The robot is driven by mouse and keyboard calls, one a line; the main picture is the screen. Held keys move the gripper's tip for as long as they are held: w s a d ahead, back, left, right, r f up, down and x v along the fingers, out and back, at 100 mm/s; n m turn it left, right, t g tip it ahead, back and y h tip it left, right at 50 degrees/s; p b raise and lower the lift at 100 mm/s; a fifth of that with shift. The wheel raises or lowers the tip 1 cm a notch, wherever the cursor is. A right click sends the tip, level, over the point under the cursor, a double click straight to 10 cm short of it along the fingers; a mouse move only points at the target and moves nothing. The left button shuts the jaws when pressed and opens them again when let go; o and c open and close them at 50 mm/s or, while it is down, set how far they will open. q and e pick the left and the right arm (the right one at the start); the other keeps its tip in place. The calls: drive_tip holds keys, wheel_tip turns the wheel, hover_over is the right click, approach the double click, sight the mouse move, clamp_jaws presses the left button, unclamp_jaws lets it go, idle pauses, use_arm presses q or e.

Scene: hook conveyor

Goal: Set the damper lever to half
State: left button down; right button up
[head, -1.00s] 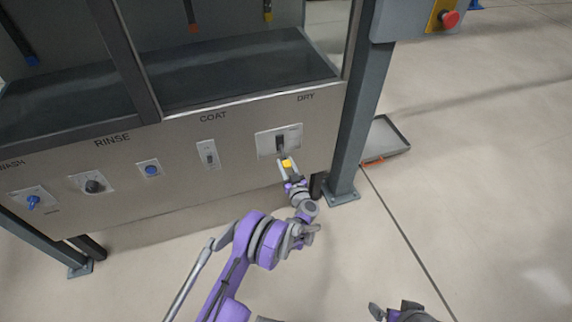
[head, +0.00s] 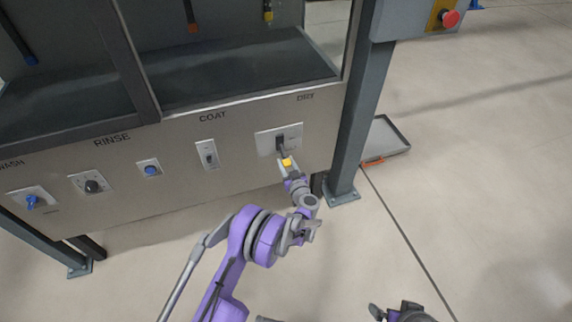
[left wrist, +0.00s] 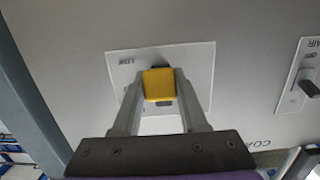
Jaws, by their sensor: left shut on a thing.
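The damper lever has a yellow grip (head: 287,162) and sits on a pale plate (head: 265,142) under the DRY label. A dark part of the lever shows above the grip in the head view. In the left wrist view the yellow grip (left wrist: 159,85) is between the two fingertips, in front of the plate (left wrist: 198,62), which has a LOW mark at its left. My left gripper (head: 288,166) is shut on this grip. The lever's pivot and exact angle are mostly hidden. My right gripper (head: 398,311) shows only partly at the bottom edge, its jaw state unclear.
A switch (head: 208,155) under COAT is left of the damper plate, with a blue button (head: 150,169) and knobs further left. A grey post (head: 352,120) stands right of the panel. A grey tray (head: 388,138) lies on the floor beyond it.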

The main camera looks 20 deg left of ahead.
sight(284, 156)
use_arm(q)
drive_tip(key=shift+s+d+r+g+h+b, duration=0.1)
drive_tip(key=shift+s+r+g+h+b, duration=0.1)
drive_tip(key=shift+r+g+h, duration=0.3)
drive_tip(key=shift+s+d+r+g+h+b, duration=0.1)
drive_tip(key=shift+s+r+g+h+b, duration=0.1)
drive_tip(key=shift+r+g, duration=0.45)
drive_tip(key=shift+r+g+h+b, duration=0.3)
drive_tip(key=shift+r+g+h, duration=0.4)
drive_tip(key=shift+g, duration=0.25)
drive_tip(key=shift+c, duration=2.2)
unclamp_jaws()
drive_tip(key=p+v, duration=0.1)
drive_tip(key=v, duration=1)
drive_tip(key=shift+p, duration=0.3)
drive_tip(key=shift+w, duration=0.1)
